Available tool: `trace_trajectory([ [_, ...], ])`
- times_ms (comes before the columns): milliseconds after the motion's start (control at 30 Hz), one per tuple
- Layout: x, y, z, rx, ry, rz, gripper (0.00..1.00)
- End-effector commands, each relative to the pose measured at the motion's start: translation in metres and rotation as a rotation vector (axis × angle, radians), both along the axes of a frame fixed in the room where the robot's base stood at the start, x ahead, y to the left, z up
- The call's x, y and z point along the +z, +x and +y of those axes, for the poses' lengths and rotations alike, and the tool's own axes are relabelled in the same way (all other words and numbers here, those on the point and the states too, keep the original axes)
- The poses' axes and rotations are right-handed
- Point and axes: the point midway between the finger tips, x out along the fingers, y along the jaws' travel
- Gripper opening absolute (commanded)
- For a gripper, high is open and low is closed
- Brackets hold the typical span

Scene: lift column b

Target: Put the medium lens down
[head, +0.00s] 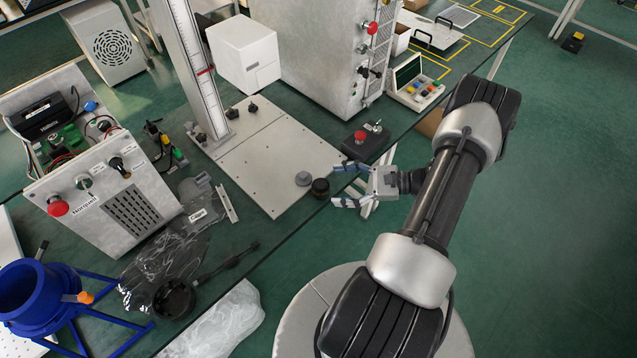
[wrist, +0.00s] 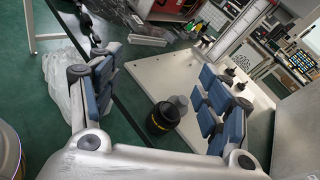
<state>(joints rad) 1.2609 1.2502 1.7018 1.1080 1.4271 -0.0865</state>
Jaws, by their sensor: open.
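The medium lens appears to be the short black cylinder (head: 320,188) standing at the front corner of the pale metal base plate. In the wrist view the black lens (wrist: 162,117) shows a yellow line of lettering and sits between and beyond my fingers. My gripper (head: 340,185) is open, its fingers spread on either side, just right of the lens. In the wrist view my gripper (wrist: 158,105) has a clear gap between its blue finger pads and holds nothing.
The pale base plate (head: 262,178) carries a tall ruled column (head: 190,60). A black box with a red button (head: 360,142) lies right of the plate. A clear plastic bag (head: 220,325) and a black round part with a handle (head: 175,298) lie front left. The table edge runs close below my gripper.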

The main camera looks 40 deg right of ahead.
Motion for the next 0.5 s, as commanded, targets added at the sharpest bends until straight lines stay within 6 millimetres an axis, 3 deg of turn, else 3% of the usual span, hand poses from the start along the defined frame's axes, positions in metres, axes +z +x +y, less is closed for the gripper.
trace_trajectory([
  [33,-0.024,-0.013,-0.01,-0.101,0.069,-0.006,0.71],
  [200,-0.082,-0.046,-0.032,-0.375,0.225,-0.048,0.71],
  [333,-0.111,-0.063,-0.036,-0.512,0.297,-0.073,0.71],
  [500,-0.127,-0.07,-0.037,-0.589,0.335,-0.088,0.71],
])
